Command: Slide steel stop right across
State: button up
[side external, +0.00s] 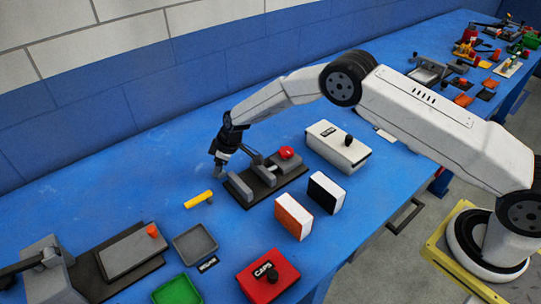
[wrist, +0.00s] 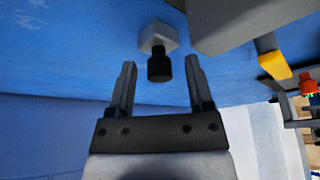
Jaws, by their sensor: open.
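In the wrist view a small light-grey block with a black knob (wrist: 158,62), which looks like the steel stop, shows ahead of my gripper (wrist: 160,66). The knob lies in line with the gap between my two fingers, which are apart with nothing held. I cannot tell whether the knob is between the fingertips or just beyond them. In the side view my gripper (side external: 219,164) points down at the far left end of a dark fixture (side external: 239,190) with upright grey plates. The block cannot be made out clearly there.
A red button (side external: 287,152) sits on the fixture's right end. Orange (side external: 293,217) and black-and-white (side external: 325,193) blocks, a white box (side external: 337,148) and a red CAPS box (side external: 268,277) stand nearby. The table behind the fixture is clear.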

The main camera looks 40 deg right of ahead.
jog(key=shift+f, duration=0.1)
grip_shut()
dwell(1.5)
